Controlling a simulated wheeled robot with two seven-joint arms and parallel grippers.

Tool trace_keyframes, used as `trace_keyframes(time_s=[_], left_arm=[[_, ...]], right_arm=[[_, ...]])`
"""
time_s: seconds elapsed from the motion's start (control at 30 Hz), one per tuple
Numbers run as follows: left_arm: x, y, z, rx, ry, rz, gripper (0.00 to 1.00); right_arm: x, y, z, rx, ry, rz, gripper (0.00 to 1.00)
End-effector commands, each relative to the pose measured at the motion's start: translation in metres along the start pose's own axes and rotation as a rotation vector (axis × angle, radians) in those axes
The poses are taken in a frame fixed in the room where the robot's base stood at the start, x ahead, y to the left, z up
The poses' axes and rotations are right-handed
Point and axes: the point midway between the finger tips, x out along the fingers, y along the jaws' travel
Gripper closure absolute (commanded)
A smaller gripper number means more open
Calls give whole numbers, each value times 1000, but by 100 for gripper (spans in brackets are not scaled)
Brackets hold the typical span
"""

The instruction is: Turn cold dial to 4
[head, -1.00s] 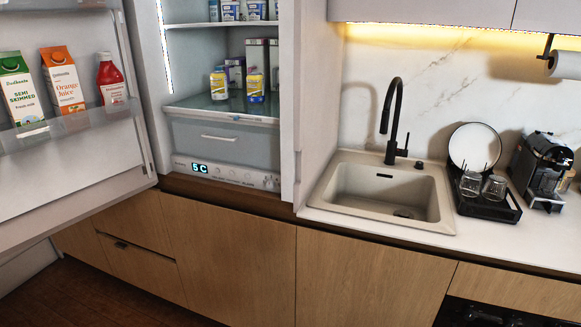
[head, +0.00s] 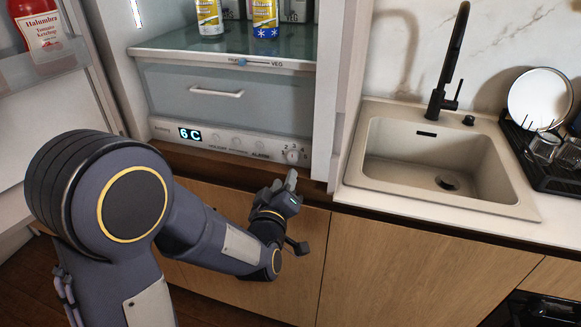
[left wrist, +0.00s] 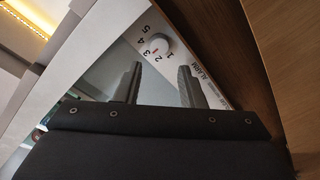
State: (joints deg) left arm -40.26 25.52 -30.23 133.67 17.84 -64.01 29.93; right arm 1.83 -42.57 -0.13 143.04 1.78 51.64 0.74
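The cold dial (head: 292,156) is a small round knob with numbers around it, at the right end of the fridge's lower control panel (head: 222,142). It also shows in the left wrist view (left wrist: 156,45), with numbers 1 to 5 beside it. A small reddish mark on the knob seems to lie towards 2 and 3, too small to read surely. My left gripper (head: 290,180) is just below the dial and looks apart from it. In the left wrist view its two fingers (left wrist: 161,68) stand apart with nothing between them. My right gripper is out of view.
The panel's display (head: 189,134) reads 6 C. A drawer (head: 228,95) sits above the panel. The open fridge door (head: 90,85) is at the left, the fridge's side wall and the sink (head: 445,150) at the right. Wooden cabinets (head: 400,250) lie below.

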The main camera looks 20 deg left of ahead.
Motion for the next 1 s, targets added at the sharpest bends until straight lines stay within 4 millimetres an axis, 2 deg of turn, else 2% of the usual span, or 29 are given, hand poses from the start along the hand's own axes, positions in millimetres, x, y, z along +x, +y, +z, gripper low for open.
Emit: trace_keyframes(time_s=[0.17, 0.5, 0.67, 0.9, 1.0], left_arm=[[18, 2, -2, 5, 18, 8, 64], [68, 2, -2, 5, 16, 8, 64], [77, 2, -2, 4, 14, 8, 64], [78, 2, -2, 3, 14, 8, 64], [78, 2, -2, 3, 14, 8, 77]], right_arm=[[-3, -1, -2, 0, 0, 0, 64], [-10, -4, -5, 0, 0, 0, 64], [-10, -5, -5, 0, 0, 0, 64], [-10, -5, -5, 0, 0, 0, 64], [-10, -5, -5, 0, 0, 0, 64]])
